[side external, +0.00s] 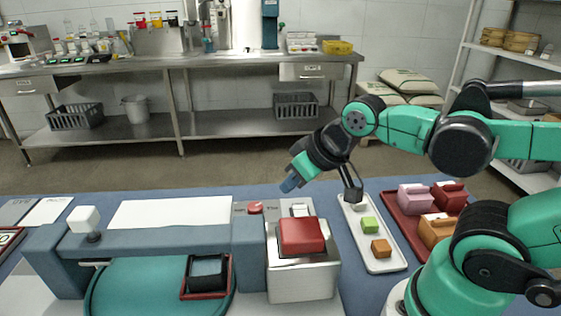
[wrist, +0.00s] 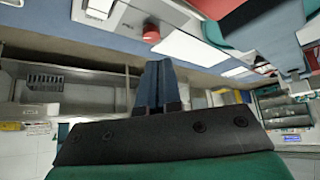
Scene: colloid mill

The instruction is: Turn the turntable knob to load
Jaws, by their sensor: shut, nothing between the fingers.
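A small red round knob (side external: 255,207) sits on a grey panel behind the metal box, with small labels beside it too small to read. It also shows in the wrist view (wrist: 151,33), beyond the fingertips. Its setting cannot be read. The teal turntable (side external: 130,296) lies at the front left under a blue-grey bridge, carrying a dark red-rimmed square holder (side external: 206,292). My gripper (side external: 288,186) is shut and empty, held in the air above and to the right of the red knob, apart from it. In the wrist view its blue fingers (wrist: 156,70) are together.
A metal box (side external: 302,282) with a red block (side external: 302,236) on top stands in front of the knob. A white tray (side external: 386,265) with small coloured blocks and a red tray (side external: 407,226) with larger blocks lie right. A white cube (side external: 84,219) tops the bridge's left end.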

